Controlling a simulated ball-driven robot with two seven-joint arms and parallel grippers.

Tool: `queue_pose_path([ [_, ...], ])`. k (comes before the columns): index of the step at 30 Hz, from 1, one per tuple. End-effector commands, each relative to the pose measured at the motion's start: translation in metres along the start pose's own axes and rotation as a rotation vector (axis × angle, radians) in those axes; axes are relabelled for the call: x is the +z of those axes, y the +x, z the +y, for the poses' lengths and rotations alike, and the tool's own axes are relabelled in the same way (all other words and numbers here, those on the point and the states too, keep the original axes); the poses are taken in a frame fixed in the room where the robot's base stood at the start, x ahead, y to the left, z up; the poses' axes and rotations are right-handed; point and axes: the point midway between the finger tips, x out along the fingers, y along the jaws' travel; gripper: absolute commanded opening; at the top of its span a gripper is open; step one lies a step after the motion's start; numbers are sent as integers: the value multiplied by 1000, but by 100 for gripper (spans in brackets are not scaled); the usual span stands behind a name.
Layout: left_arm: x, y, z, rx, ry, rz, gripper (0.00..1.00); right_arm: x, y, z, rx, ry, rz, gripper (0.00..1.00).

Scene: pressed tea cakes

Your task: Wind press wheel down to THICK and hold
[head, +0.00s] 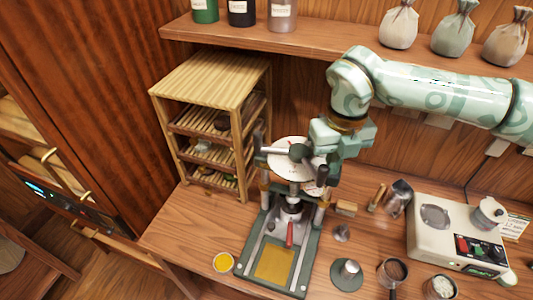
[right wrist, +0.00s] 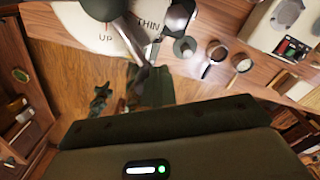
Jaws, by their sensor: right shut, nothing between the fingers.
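The press (head: 245,262) stands on the counter, with a dark green base and two upright posts. At its top is a white dial (head: 284,146) with the dark wheel hub and spokes (head: 297,152) over it. In the right wrist view the dial (right wrist: 82,30) shows the words UP and THIN, with grey wheel bars (right wrist: 133,40) crossing it; THICK is not readable. My right gripper (head: 318,160) is shut and empty, pointing down at the right side of the wheel. Whether it touches the wheel I cannot tell. My left gripper is not in view.
A slatted bamboo rack (head: 210,80) stands left behind the press. A cream scale-like machine (head: 425,240) is at the right, with small cups (head: 391,271) and a dark green round-based tool (head: 346,275) nearer. A shelf (head: 300,50) runs above.

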Motion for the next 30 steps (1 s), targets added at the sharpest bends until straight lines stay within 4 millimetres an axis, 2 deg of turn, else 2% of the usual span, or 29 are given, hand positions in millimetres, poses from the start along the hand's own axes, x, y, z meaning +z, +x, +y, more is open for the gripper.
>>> queue_pose_path([
  [5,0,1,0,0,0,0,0,-1,0,4,1,-2,0,0],
  [16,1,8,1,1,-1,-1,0,-9,1,32,1,-4,0,0],
  [30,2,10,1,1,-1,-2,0,-9,0,38,1,-3,0,0],
])
